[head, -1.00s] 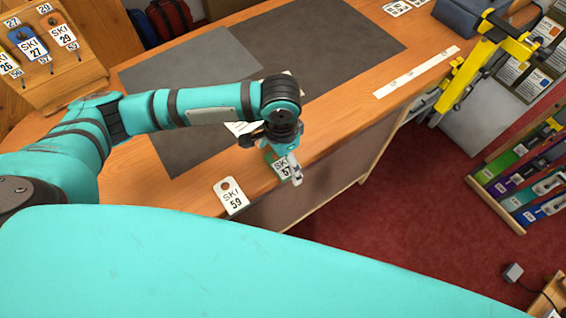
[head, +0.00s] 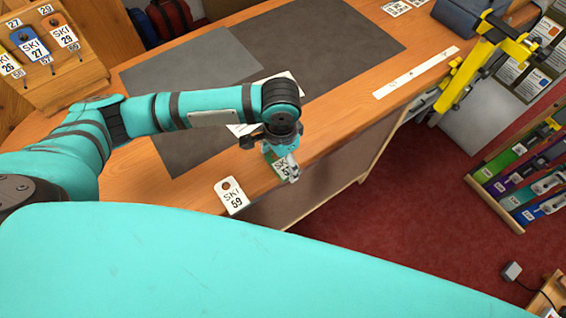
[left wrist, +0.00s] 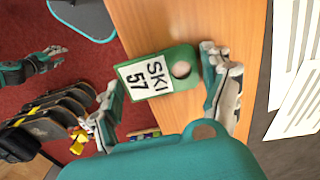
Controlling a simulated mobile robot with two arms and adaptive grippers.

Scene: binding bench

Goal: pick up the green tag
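The green tag, marked SKI 57, lies flat at the bench's front edge, partly over it; in the left wrist view the tag (left wrist: 182,84) shows whole, with a round hole at one end. In the head view the tag (head: 280,169) is partly hidden by my left gripper (head: 284,164). In the left wrist view my left gripper (left wrist: 160,66) is open, one finger on each side of the tag, with gaps visible. My right gripper (left wrist: 48,60) shows small at the left of the wrist view, away from the bench, its fingers apart and empty.
A white tag marked SKI 59 (head: 232,196) lies left of the green one at the bench edge. Dark mats (head: 320,50) and paper sheets lie farther back. A tag rack (head: 60,75) stands at the back left. A yellow clamp-like tool (head: 475,65) is at the right.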

